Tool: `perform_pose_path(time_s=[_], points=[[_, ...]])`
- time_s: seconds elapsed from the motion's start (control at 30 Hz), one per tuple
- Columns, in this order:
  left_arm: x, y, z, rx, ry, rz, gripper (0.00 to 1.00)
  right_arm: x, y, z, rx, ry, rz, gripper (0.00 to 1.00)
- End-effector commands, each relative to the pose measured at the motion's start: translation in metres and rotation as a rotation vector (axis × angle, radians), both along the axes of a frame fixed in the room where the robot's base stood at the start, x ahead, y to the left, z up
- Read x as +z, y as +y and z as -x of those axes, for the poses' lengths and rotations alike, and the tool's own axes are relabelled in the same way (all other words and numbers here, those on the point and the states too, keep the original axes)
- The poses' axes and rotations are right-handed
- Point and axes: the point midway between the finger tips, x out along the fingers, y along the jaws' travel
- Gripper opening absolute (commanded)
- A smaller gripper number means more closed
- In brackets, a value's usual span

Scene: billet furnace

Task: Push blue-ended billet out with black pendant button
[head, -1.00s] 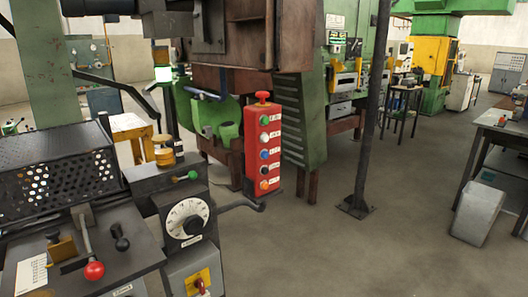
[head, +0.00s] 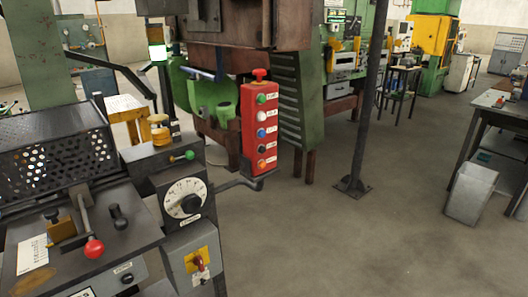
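The red pendant box (head: 260,130) hangs upright on a dark bracket arm near the middle of the head view. It has a red mushroom button on top and a column of buttons: green, white, blue, black and orange. The black button (head: 261,149) is second from the bottom, with a small label beside it. No blue-ended billet can be made out. Neither of my grippers is in view.
A control console with a dial (head: 186,198), a red-knobbed lever (head: 94,248) and a perforated cover (head: 55,157) stands at the left. A dark post (head: 367,110) stands right of the pendant. The floor (head: 330,240) at centre right is clear.

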Motion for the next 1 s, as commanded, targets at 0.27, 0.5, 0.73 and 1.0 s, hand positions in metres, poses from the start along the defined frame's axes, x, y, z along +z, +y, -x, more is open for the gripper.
perform_pose_path(time_s=[0.27,0.5,0.73,1.0], points=[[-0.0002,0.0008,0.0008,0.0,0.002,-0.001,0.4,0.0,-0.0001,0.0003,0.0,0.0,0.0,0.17],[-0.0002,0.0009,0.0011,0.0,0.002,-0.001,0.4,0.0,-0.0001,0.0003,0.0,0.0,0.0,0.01],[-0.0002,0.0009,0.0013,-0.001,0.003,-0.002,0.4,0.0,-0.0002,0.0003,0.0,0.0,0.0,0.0],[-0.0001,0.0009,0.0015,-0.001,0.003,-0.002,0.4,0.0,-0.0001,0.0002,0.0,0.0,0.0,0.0]])
